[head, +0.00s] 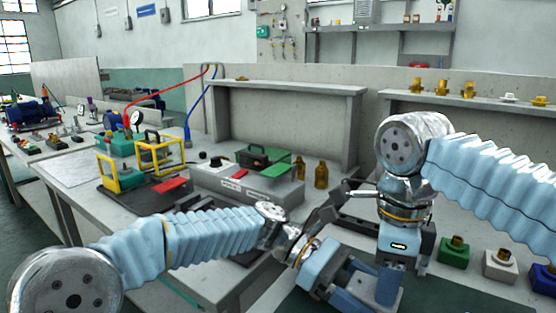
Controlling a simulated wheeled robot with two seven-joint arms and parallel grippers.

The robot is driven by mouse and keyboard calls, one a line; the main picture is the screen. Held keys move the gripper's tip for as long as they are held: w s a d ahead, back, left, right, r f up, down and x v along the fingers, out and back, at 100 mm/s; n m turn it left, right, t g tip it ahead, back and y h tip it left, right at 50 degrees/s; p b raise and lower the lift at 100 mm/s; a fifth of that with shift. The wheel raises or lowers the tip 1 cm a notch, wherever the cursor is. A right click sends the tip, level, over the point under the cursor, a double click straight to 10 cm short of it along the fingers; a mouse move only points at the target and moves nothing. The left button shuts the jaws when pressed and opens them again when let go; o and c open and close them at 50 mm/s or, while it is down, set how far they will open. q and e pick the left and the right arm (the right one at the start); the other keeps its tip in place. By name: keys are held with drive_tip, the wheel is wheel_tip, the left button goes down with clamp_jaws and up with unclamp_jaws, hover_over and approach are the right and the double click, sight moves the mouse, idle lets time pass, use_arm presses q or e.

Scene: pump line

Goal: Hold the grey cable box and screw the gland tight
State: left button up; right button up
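A light grey box (499,267) with a brass gland (506,256) on top sits at the lower right of the head view, between a green box and a blue box; I cannot tell for sure whether it is the task's cable box. My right gripper (388,287) points down at the lower middle, left of these boxes. My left gripper (345,284) reaches in from the left, and its end is beside or overlapping the right one. The fingertips of both are crowded together and partly hidden, so I cannot see whether they are open or hold anything.
The green box (454,252) and blue box (544,280) also carry brass fittings. Brass bottles (321,175) and a grey bench unit (245,184) stand behind my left arm. Several brass parts (442,88) line the right shelf. A dark green mat (450,294) lies bare at lower right.

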drive_tip(key=shift+r, duration=2.05)
drive_tip(key=shift+f, duration=0.1)
drive_tip(key=shift+f, duration=0.35)
